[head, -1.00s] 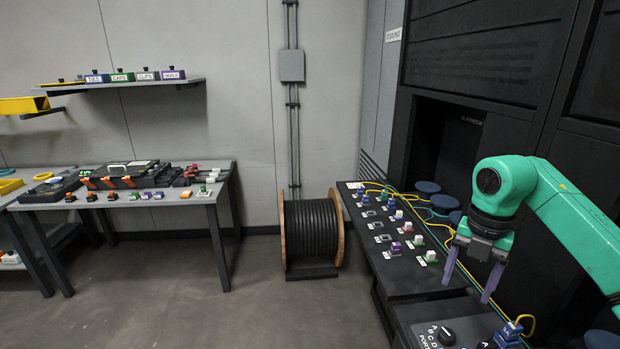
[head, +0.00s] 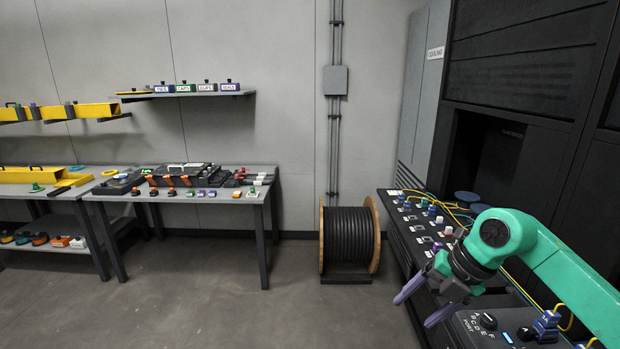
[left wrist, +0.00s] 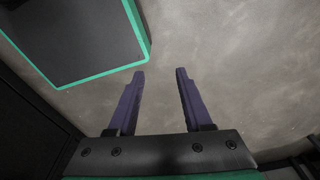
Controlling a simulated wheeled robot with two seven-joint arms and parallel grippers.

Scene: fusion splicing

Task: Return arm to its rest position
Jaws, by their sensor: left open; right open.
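My right arm is green and comes in from the right in the head view. Its gripper (head: 424,304) has two purple fingers, spread apart and empty. The fingers point down and to the left, at the front left edge of the black bench (head: 398,240). My left gripper (left wrist: 160,88) shows only in the left wrist view. Its purple fingers are apart with nothing between them, above bare grey floor.
The black bench carries several small connectors, yellow cables and a control box with a dial (head: 487,321). A black cable drum (head: 348,240) stands by the wall. A grey table (head: 205,193) with tools is at left. The floor between is clear.

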